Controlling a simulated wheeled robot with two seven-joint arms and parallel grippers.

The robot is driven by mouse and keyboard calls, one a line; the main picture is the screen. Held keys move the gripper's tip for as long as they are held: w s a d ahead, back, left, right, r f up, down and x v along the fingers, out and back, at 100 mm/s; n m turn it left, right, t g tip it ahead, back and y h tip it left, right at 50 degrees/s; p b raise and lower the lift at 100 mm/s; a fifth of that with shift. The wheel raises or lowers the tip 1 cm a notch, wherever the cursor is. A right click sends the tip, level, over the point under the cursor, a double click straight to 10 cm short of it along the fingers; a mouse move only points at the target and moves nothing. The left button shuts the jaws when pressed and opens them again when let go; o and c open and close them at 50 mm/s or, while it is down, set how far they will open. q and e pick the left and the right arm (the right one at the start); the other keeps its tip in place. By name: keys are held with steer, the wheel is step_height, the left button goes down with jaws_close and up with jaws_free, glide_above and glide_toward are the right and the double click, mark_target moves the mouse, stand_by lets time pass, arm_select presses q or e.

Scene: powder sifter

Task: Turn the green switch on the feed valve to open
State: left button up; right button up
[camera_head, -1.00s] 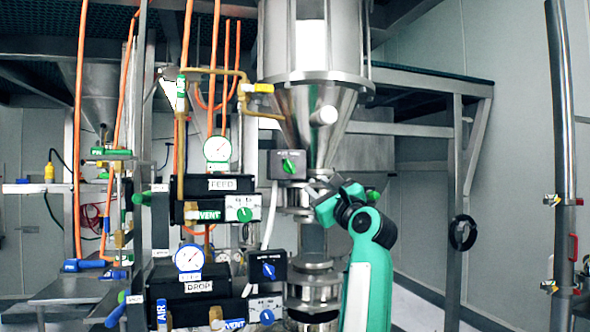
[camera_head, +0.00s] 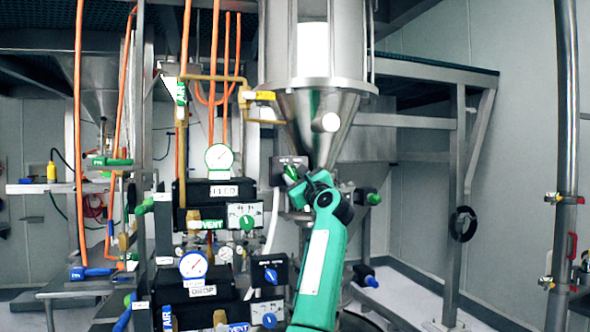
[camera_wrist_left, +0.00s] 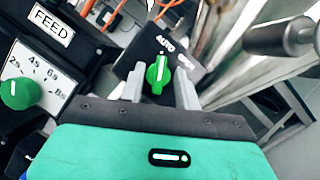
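The green switch (camera_wrist_left: 158,75) is a small knob on a dark box (camera_wrist_left: 140,68) with white lettering; "AUTO" is readable, the other word is blurred. In the head view the box (camera_head: 278,171) sits left of the steel cone, and the switch (camera_head: 291,172) is partly covered by my gripper. My left gripper (camera_wrist_left: 161,85) is open. Its two grey fingers stand on either side of the switch, with a visible gap on both sides. Its depth relative to the knob is hard to tell. In the head view my left gripper (camera_head: 297,181) is at the box front. My right gripper is out of view.
A FEED panel (camera_head: 220,190) with a green dial (camera_head: 246,222) stands left of the box. A DROP panel (camera_head: 203,292) and a box with a blue switch (camera_head: 271,275) are below. A steel hopper (camera_head: 318,110) rises close behind my gripper. A pipe (camera_head: 568,150) stands far right.

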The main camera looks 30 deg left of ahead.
arm_select(q)
steer(key=shift+w+a, duration=0.1)
steer(key=shift+a, duration=0.05)
jaws_close()
